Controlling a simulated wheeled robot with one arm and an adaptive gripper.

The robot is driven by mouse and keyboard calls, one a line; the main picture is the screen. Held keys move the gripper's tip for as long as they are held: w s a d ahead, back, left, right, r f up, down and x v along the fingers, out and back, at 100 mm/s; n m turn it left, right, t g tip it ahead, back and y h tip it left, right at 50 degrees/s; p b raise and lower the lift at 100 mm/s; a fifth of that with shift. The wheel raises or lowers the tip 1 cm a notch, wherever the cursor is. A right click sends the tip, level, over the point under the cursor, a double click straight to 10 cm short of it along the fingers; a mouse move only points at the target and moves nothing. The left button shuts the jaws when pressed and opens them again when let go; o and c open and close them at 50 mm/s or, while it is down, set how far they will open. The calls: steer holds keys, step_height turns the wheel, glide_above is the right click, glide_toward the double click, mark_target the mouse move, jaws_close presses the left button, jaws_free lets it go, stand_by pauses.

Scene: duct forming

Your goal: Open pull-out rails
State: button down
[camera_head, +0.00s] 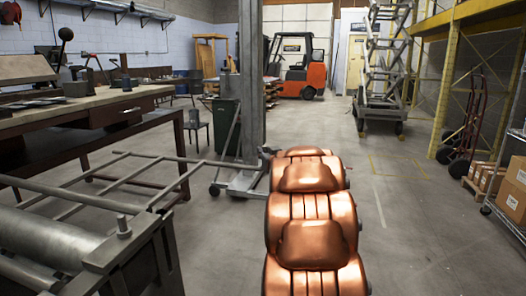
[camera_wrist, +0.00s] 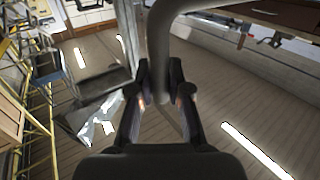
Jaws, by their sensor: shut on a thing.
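The pull-out rails (camera_head: 176,185) are a grey metal frame of thin round bars at the left of the head view. They stick out from a roller machine (camera_head: 95,250) at the lower left. One long bar runs right toward the end of my copper arm. My gripper (camera_wrist: 163,92) shows in the wrist view, with its two dark fingers on either side of a thick grey bar (camera_wrist: 160,45). It is shut on this bar, which appears to be part of the rails. In the head view my arm mostly hides the gripper and the grip.
A workbench (camera_head: 85,112) with tools stands at the left. A grey post (camera_head: 250,80) on a wheeled base stands just behind the rail end. An orange forklift (camera_head: 302,72) is at the back. Shelving with boxes (camera_head: 512,188) is at the right. The floor right of my arm is clear.

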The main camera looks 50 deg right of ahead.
steer(key=w+d+p, duration=0.3)
steer(key=d+p, duration=0.1)
steer(key=d, duration=0.1)
steer(key=shift+d+r, duration=0.2)
steer(key=shift+d, duration=0.05)
steer(key=c, duration=1.1)
jaws_free()
steer(key=shift+d+f, duration=0.15)
steer(key=shift+s, duration=0.1)
steer(key=v, duration=1.2)
